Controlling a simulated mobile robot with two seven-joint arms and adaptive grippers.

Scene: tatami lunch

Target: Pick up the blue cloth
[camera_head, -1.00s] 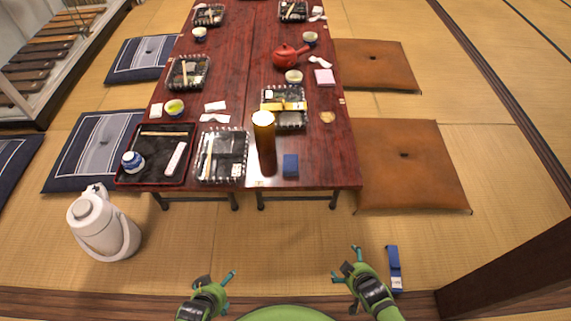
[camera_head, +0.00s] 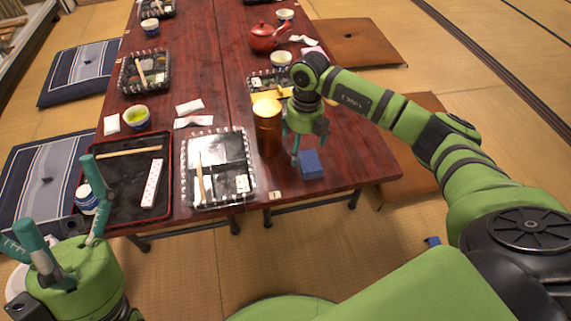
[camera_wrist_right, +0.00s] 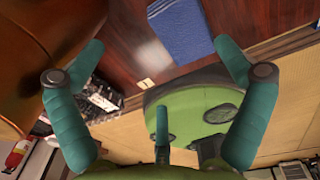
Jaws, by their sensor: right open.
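The blue cloth (camera_head: 311,165) is a small folded block lying flat on the red-brown table, near its front edge. In the right wrist view the cloth (camera_wrist_right: 181,30) shows at the top, between the two large fingers but beyond them. My right gripper (camera_head: 305,145) is open and points down just above and behind the cloth, with no visible contact. In its wrist view the right gripper (camera_wrist_right: 160,68) has nothing between its fingers. My left gripper (camera_head: 58,205) is open and empty at the left, its fingers pointing up in front of the black tray.
A tall brown cylinder (camera_head: 268,130) stands just left of the cloth. A clear-lidded lunch box (camera_head: 219,196) and a black tray (camera_head: 120,205) lie farther left. A red teapot (camera_head: 265,38) stands farther back. The tabletop right of the cloth is bare.

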